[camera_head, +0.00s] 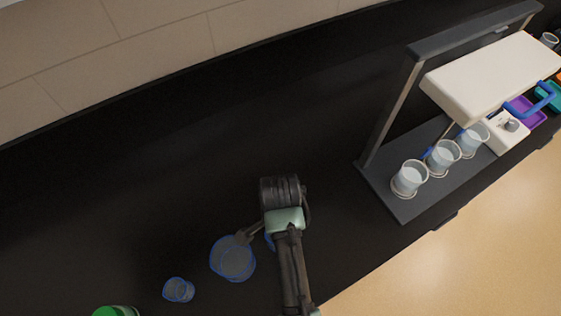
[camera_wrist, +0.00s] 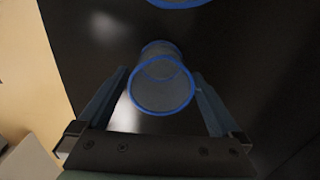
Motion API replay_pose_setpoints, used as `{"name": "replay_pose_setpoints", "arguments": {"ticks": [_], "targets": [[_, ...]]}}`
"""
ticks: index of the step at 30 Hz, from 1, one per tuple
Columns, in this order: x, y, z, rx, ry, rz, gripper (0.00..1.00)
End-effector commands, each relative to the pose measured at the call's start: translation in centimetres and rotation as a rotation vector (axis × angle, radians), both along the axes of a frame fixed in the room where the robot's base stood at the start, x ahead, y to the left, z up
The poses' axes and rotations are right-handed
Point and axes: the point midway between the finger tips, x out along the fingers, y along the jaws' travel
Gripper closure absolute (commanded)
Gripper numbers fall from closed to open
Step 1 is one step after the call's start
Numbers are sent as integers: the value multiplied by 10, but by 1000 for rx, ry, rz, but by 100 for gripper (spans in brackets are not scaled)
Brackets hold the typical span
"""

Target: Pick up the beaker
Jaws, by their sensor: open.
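A clear beaker with a blue rim (camera_wrist: 163,92) stands on the black bench between the two fingers of my gripper (camera_wrist: 160,72) in the wrist view. The fingers are open, one on each side, with a visible gap to the glass in the picture. In the head view my gripper (camera_head: 250,235) is low over the bench. A small blue piece of glass (camera_head: 269,241) shows beside my arm, which hides most of it; it seems to be this same beaker.
A wider blue-edged glass vessel (camera_head: 232,260) stands close by, partly behind a finger; a smaller one (camera_head: 178,290) is farther left. A green item (camera_head: 116,311) is at the bottom edge. A rack (camera_head: 400,204) with several cups stands at right. The bench behind is clear.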

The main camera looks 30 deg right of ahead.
Motion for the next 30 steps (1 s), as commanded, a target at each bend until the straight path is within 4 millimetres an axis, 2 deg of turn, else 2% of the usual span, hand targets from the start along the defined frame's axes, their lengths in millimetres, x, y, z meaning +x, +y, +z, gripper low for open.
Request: {"name": "replay_pose_setpoints", "arguments": {"ticks": [6, 15, 27, 30], "targets": [[0, -1, -25, 1, 1, 0, 0], [0, -1, -30, 0, -1, 0, 0], [0, -1, -30, 0, -1, 0, 72], [0, -1, -30, 0, -1, 0, 73]]}}
